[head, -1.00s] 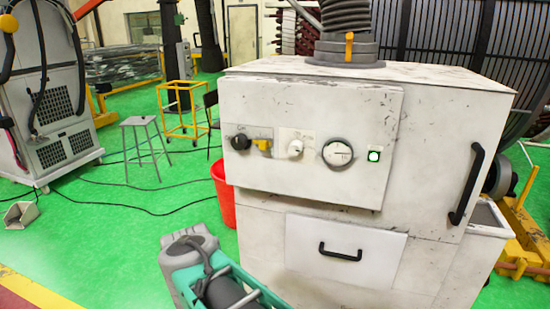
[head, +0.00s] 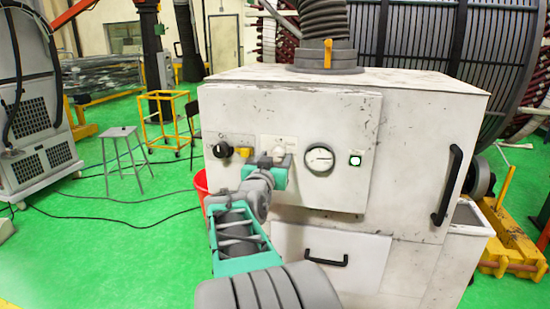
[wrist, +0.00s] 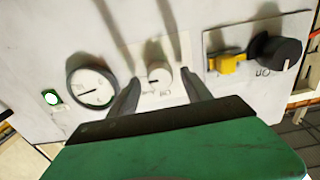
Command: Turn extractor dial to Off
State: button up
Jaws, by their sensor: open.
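The cream dial (wrist: 159,75) sits on a white label plate on the front panel of the white cabinet (head: 420,180). In the wrist view small lettering shows under it, seemingly "Off" at one side.
A round gauge (head: 319,159) and a lit green lamp (head: 355,160) are on one side of the dial. A yellow switch (wrist: 229,63) and a black knob (wrist: 280,52) are on the other. A drawer handle (head: 326,260) lies below, and a red bucket (head: 201,187) stands beside the cabinet.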

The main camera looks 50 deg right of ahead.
jog(key=shift+c, duration=0.3)
grip_shut()
dwell(0.3)
jog(key=shift+f+n, duration=0.1)
jog(key=shift+n, duration=0.2)
jog(key=n+b, duration=0.2)
jog(key=shift+f+n, duration=0.1)
jog(key=shift+n, duration=0.2)
jog(key=n+b, duration=0.1)
jog(key=n, duration=0.4)
jog(key=shift+b, duration=0.35)
jog(key=n, duration=0.9)
jog(key=shift+n, duration=0.3)
